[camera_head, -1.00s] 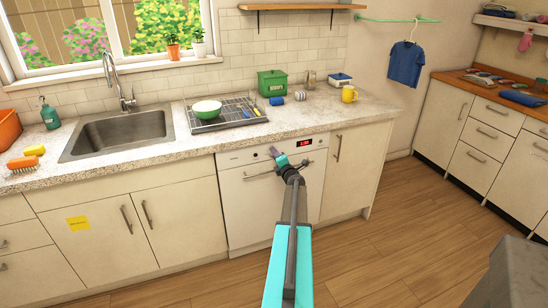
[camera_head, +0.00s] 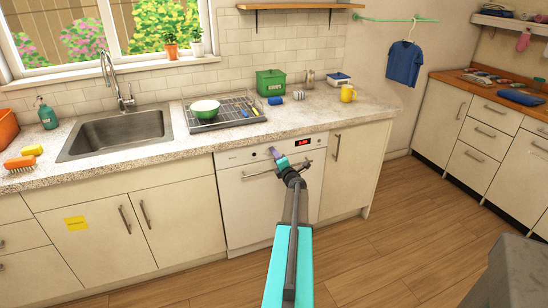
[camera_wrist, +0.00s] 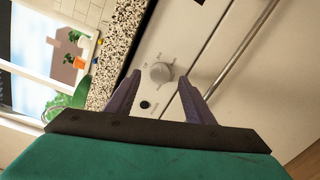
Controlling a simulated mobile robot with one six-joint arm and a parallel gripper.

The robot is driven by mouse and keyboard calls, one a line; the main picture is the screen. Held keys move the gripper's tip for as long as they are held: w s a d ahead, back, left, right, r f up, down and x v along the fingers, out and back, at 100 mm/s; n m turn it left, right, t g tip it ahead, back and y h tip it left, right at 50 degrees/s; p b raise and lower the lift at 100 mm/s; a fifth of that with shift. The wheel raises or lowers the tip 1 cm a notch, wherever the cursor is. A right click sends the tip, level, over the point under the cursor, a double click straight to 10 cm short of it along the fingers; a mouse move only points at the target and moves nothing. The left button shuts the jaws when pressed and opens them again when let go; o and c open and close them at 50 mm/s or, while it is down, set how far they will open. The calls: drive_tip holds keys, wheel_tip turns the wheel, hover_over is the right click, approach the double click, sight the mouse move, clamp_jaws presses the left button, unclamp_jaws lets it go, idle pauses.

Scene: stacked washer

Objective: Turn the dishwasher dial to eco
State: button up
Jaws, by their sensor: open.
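The white dishwasher (camera_head: 262,205) stands under the counter, with a red lit display (camera_head: 302,142) and a bar handle on its front. Its round grey dial (camera_wrist: 160,72) shows on the control panel in the wrist view, with small marks around it too small to read. My gripper (camera_head: 275,152) is at the dishwasher's panel in the head view and hides the dial there. In the wrist view my gripper (camera_wrist: 160,92) is open, with the dial ahead between its two purple fingers and no visible contact. A dark round button (camera_wrist: 145,104) sits beside the dial.
The dishwasher's bar handle (camera_wrist: 232,62) runs close to one finger in the wrist view. The speckled counter edge (camera_wrist: 118,48) is near the other finger. A dish rack (camera_head: 226,112) with a green bowl stands on the counter above.

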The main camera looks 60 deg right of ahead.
drive_tip(key=b+v, duration=0.1)
drive_tip(key=v, duration=1)
drive_tip(key=shift+b, duration=0.35)
drive_tip(key=shift+w+a+r, duration=0.1)
drive_tip(key=shift+w, duration=0.05)
